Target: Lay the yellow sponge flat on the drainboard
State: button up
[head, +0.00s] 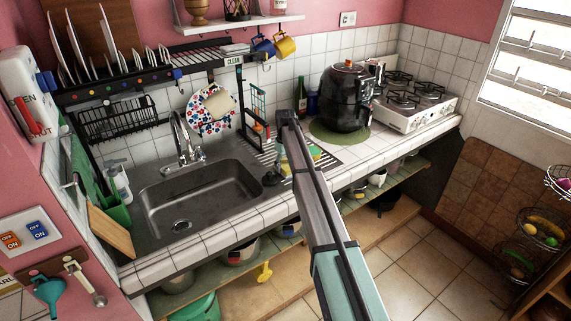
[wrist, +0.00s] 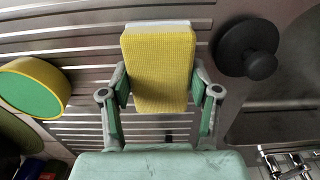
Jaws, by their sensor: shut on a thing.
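The yellow sponge (wrist: 163,65) is between the two fingers of my gripper (wrist: 162,88) in the wrist view. Its broad yellow face is toward the camera and a white layer shows at its far edge. The gripper is shut on it. In the head view my arm hides most of the gripper, and a small yellow part of the sponge (head: 285,168) shows beside it. The slatted metal drainboard (wrist: 60,45) lies below the sponge; it is right of the sink in the head view (head: 326,164). I cannot tell whether the sponge touches the slats.
A round yellow-and-green scrubber (wrist: 35,88) lies left of the sponge. A black knobbed stopper (wrist: 247,48) lies close on the right, near the sink basin (head: 200,198).

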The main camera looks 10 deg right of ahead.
aim_at(286, 164)
jog(key=shift+f, duration=0.15)
jog(key=o, duration=1)
notch_tip(286, 164, up, 12)
jog(key=b, duration=0.3)
jog(key=shift+r+b, duration=0.2)
jog(key=shift+b, duration=0.1)
jog(key=shift+f, duration=0.1)
